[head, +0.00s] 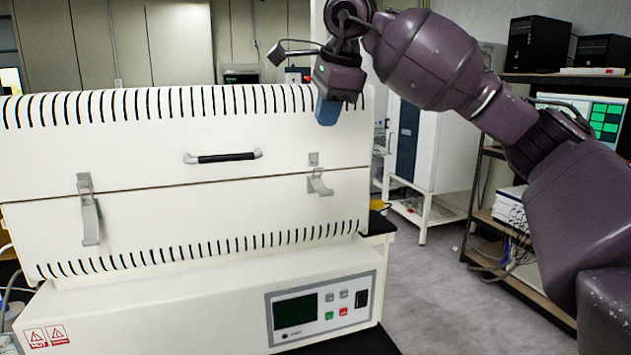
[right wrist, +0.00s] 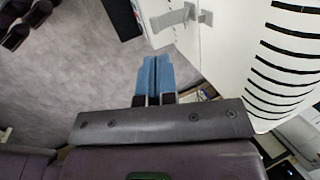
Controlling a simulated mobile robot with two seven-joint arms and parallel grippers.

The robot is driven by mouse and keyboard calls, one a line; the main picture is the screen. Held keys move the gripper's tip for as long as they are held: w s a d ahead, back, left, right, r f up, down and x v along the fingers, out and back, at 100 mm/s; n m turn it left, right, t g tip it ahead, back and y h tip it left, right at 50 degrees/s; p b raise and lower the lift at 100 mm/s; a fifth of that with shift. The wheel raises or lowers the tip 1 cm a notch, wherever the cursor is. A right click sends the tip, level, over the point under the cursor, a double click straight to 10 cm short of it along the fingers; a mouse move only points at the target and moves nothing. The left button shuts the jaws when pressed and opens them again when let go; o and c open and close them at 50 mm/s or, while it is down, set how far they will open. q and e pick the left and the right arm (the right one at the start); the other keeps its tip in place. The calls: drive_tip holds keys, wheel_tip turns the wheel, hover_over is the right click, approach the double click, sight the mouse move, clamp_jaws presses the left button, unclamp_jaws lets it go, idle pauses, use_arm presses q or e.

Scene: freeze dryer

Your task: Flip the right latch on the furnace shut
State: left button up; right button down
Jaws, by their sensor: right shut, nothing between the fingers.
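The white furnace (head: 130,150) stands at the left of the head view with its lid down on the seam. Its right latch (head: 319,182) is a small grey lever on the front, near the right end. It sticks outward from the face, below a small catch plate (head: 314,159). In the right wrist view the latch (right wrist: 172,18) juts out from the white wall. My right gripper (head: 327,110) has blue fingers pointing down, above the latch and apart from it. The fingers (right wrist: 155,75) are together and empty. My left gripper is not in view.
The left latch (head: 89,215) hangs down flat on the furnace front. A black-barred handle (head: 223,157) sits on the lid. A control panel (head: 322,308) is on the base below. Shelves with computers (head: 537,44) stand at the right. The floor (head: 425,270) between is open.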

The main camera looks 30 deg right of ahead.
drive_tip(key=shift+s+d+f+g+h, duration=0.2)
drive_tip(key=shift+s+d+g+h, duration=0.25)
drive_tip(key=shift+s+d, duration=0.2)
drive_tip(key=shift+w+f, duration=0.1)
approach(326, 190)
drive_tip(key=x, duration=0.7)
drive_tip(key=shift+f, duration=0.25)
drive_tip(key=shift+w, duration=0.1)
